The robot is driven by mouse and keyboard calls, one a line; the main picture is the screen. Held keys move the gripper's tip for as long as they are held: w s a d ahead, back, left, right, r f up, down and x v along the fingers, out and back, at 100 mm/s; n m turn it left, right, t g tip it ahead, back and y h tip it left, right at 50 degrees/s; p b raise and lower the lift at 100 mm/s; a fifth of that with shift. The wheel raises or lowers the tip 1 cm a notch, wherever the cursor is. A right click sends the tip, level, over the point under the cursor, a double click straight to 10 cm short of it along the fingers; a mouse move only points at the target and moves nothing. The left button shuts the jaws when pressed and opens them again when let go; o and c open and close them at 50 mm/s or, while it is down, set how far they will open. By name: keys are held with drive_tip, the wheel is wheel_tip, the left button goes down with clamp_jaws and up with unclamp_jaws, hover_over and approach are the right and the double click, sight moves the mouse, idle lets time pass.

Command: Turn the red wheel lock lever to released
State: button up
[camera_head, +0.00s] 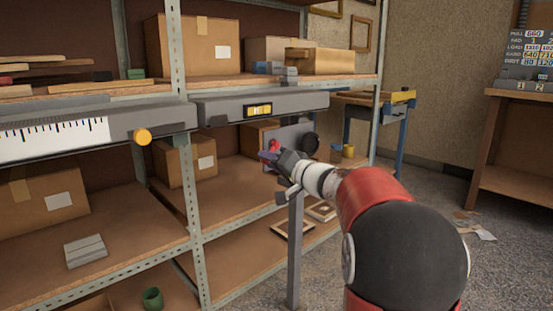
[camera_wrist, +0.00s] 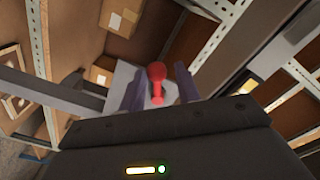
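The red wheel lock lever (camera_wrist: 156,72) shows in the wrist view with a rounded knob end and a narrower stem. It stands in front of a light grey plate (camera_wrist: 125,76). My gripper (camera_wrist: 159,80) is open, with one finger on each side of the lever and visible gaps between. In the head view, my gripper (camera_head: 272,160) is close to the lever (camera_head: 275,146), which is small and partly hidden by it. The grey plate (camera_head: 288,133) carries a black round knob (camera_head: 309,144). I cannot tell whether the lever is locked or released.
A grey fence beam with a yellow display (camera_head: 259,110) runs above the plate. A white scale (camera_head: 55,138) with a yellow knob (camera_head: 142,137) is at left. Metal shelving (camera_head: 197,230) with cardboard boxes stands behind. Open floor lies at right, before a wooden bench (camera_head: 520,195).

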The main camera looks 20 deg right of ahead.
drive_tip(key=shift+s+a+r, duration=0.1)
drive_tip(key=shift+a+r, duration=0.1)
drive_tip(key=shift+r, duration=0.4)
drive_tip(key=shift+a+r, duration=0.1)
drive_tip(key=shift+r, duration=0.6)
drive_tip(key=shift+a+r, duration=0.1)
drive_tip(key=shift+r, duration=0.05)
drive_tip(key=shift+b, duration=0.75)
drive_tip(key=shift+d+f, duration=0.2)
drive_tip(key=b+v, duration=0.2)
drive_tip(key=v, duration=0.5)
